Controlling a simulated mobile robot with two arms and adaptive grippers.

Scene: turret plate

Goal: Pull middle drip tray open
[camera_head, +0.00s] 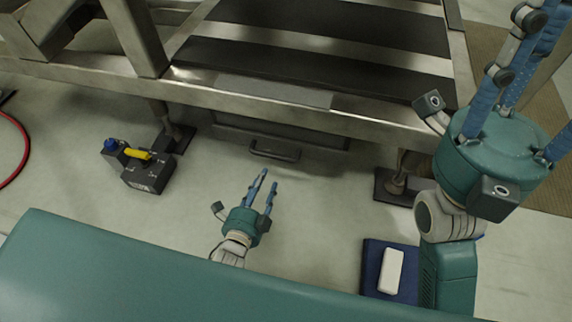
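The dark drip tray (325,139) sits under the metal machine frame. Its dark bar handle (275,151) is on the front face, and most of the tray is hidden under the frame. My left gripper (268,178) is low over the floor, just in front of the handle. Its blue fingers point toward the handle, are spread apart and hold nothing; they appear clear of the handle. My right gripper (520,75) is large and close at the right edge. Its blue fingers point up and stand apart, with nothing seen between them; part is cut off.
Machine feet (395,185) stand either side of the tray. A dark box with a yellow handle (148,172) is on the floor at left. A white block (391,271) lies on a blue mat (374,258). A red hose (20,140) is at far left. Floor before the tray is clear.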

